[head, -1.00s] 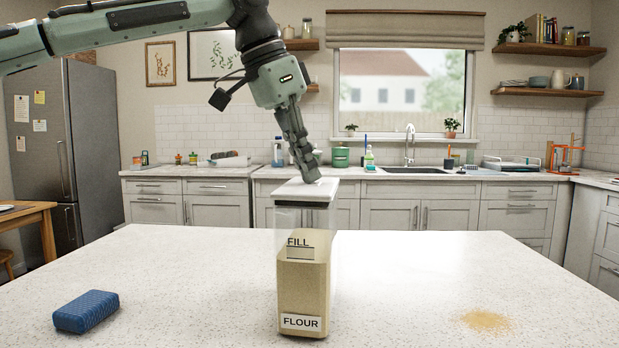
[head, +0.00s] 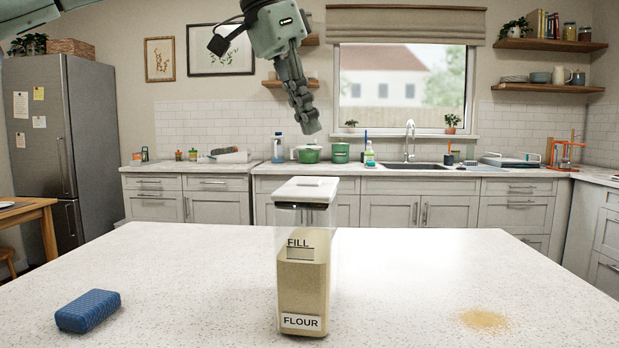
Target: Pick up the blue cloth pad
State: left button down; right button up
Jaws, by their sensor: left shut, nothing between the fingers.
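The blue cloth pad (head: 88,310) is a thick, textured block lying flat on the near left of the white speckled counter. My left gripper (head: 306,123) is shut and empty. It is in the air above the flour container, well up and to the right of the pad. My right gripper is not in view.
A clear flour container (head: 304,275) with a white lid stands upright in the middle of the counter (head: 420,270). A patch of spilled flour (head: 486,320) lies at the right. The counter between pad and container is clear.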

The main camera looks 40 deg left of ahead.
aim_at(81, 315)
jog(key=k+l, duration=1.2)
jog(key=k, duration=0.05)
